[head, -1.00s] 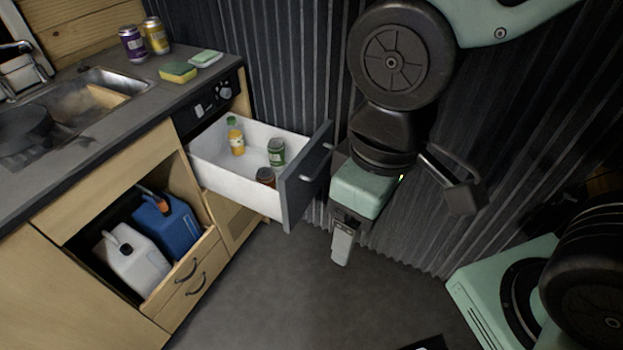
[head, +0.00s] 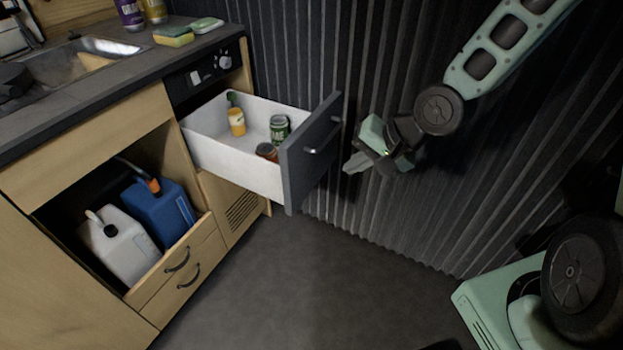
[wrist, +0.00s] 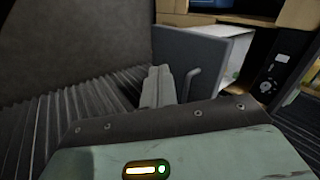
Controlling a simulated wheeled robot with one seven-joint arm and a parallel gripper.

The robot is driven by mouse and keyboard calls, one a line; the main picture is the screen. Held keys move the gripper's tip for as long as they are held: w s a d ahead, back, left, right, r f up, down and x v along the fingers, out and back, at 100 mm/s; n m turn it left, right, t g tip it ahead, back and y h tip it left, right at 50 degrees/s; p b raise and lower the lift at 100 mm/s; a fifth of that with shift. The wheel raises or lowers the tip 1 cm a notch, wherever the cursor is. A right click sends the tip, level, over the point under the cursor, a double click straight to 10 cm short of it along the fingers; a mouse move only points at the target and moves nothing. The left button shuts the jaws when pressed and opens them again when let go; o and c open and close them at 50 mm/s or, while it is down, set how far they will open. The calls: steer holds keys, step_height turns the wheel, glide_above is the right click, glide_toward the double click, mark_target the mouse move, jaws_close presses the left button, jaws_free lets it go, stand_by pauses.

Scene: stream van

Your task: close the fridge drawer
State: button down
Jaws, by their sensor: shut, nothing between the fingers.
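The fridge drawer (head: 228,164) is pulled out from under the counter. It has white walls and a dark grey front panel (head: 295,178) with a bar handle (head: 322,138). A yellow-orange bottle (head: 237,122), a green can (head: 279,128) and a brown-red jar or can (head: 267,152) stand inside it. My gripper (head: 350,166) is shut and empty, just right of the drawer front in the head view. In the wrist view its fingers (wrist: 158,85) point toward the outer face of the front panel (wrist: 190,58), left of the handle (wrist: 188,86). Contact cannot be told.
A corrugated dark wall (head: 400,215) runs close behind my arm. Below the counter (head: 85,85), an open compartment holds a white canister (head: 118,245) and a blue canister (head: 160,212). The grey floor (head: 290,280) before the cabinets is clear.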

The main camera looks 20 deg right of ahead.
steer(key=w+d+f+m+t+y+b, duration=0.1)
steer(key=w+d+m+t, duration=0.1)
steer(key=w+m, duration=0.1)
steer(key=b, duration=0.5)
glide_toward(301, 169)
steer(key=x, duration=0.5)
steer(key=shift+s+d+f, duration=0.15)
steer(key=shift+s+f, duration=0.05)
steer(key=shift+f, duration=0.2)
steer(key=shift+w+a, duration=0.4)
steer(key=shift+w+a, duration=0.1)
